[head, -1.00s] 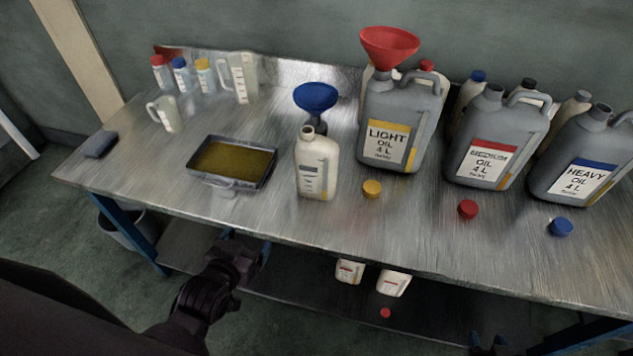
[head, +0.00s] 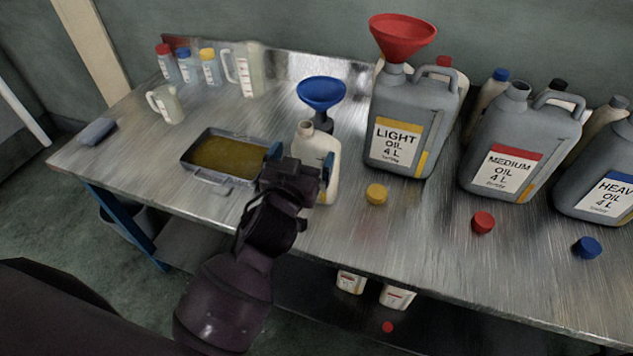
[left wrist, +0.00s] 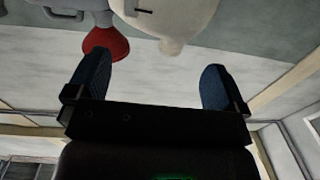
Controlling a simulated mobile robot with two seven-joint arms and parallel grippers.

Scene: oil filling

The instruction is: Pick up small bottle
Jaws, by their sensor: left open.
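The small cream bottle (head: 316,146) stands upright and uncapped near the table's front edge. Its lower left part is hidden behind my left gripper (head: 300,164). The gripper is open and empty, with its blue fingertips to the left and right of the bottle's body as seen in the head view. In the left wrist view the bottle (left wrist: 170,18) shows upside down at the top, beyond and between the open fingers (left wrist: 153,78). I cannot tell whether either finger touches it. My right gripper is not in view.
A tray of oil (head: 188,160) lies just left of the gripper. A blue funnel (head: 321,94) stands behind the bottle. The light oil can (head: 385,108) with a red funnel (head: 403,38) and a loose yellow cap (head: 376,194) are to the right.

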